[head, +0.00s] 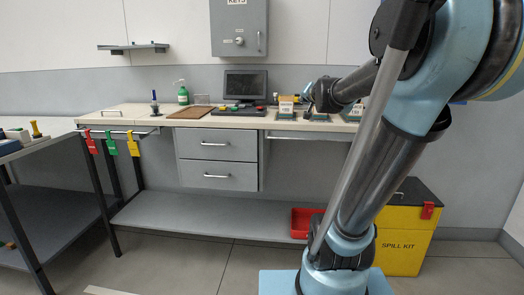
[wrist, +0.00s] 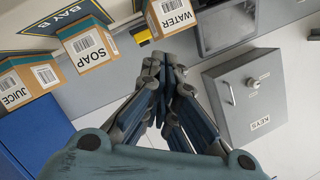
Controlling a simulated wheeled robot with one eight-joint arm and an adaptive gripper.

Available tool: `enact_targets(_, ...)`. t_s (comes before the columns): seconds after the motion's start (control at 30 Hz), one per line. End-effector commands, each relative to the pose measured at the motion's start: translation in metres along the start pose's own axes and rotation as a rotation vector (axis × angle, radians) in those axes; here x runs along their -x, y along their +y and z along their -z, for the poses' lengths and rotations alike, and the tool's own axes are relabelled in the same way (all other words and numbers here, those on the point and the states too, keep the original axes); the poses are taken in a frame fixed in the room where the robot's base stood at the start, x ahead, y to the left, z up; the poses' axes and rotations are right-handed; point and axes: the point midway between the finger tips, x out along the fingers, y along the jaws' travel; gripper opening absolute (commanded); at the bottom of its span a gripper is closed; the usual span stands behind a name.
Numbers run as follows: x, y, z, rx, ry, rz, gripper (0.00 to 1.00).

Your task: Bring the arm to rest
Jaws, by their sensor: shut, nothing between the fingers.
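My arm fills the right side of the head view and bends down toward the bench. My gripper shows large in the wrist view (wrist: 165,62), its fingers together with nothing between them. In the head view my gripper is small at the end of the arm, in front of the wall above the right part of the bench, and its fingertips are hard to make out. In the wrist view the fingers lie in front of the wall side, between the boxes at left and the grey keys cabinet (wrist: 248,92) at right.
The keys cabinet (head: 239,27) hangs above. Boxes marked WATER (wrist: 172,14), SOAP (wrist: 88,46) and JUICE (wrist: 25,78) are near my gripper. A yellow spill kit (head: 403,240) stands on the floor.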

Motion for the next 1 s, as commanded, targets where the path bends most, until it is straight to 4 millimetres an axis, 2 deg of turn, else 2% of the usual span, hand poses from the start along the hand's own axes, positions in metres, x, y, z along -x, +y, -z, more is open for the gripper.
enact_targets(0.03, 0.013, 0.007, -0.029, 0.041, -0.074, -0.010, 0.00)
enact_targets(0.2, 0.058, 0.039, -0.118, 0.173, -0.321, -0.064, 0.00)
enact_targets(0.37, 0.109, 0.080, -0.192, 0.282, -0.540, -0.139, 0.00)
enact_targets(0.5, 0.159, 0.122, -0.248, 0.365, -0.725, -0.223, 0.00)
enact_targets(0.63, 0.206, 0.161, -0.288, 0.427, -0.879, -0.311, 0.00)
enact_targets(0.8, 0.252, 0.197, -0.319, 0.476, -1.019, -0.404, 0.00)
enact_targets(0.9, 0.266, 0.207, -0.327, 0.488, -1.060, -0.433, 0.00)
enact_targets(1.0, 0.271, 0.210, -0.329, 0.492, -1.074, -0.444, 0.00)
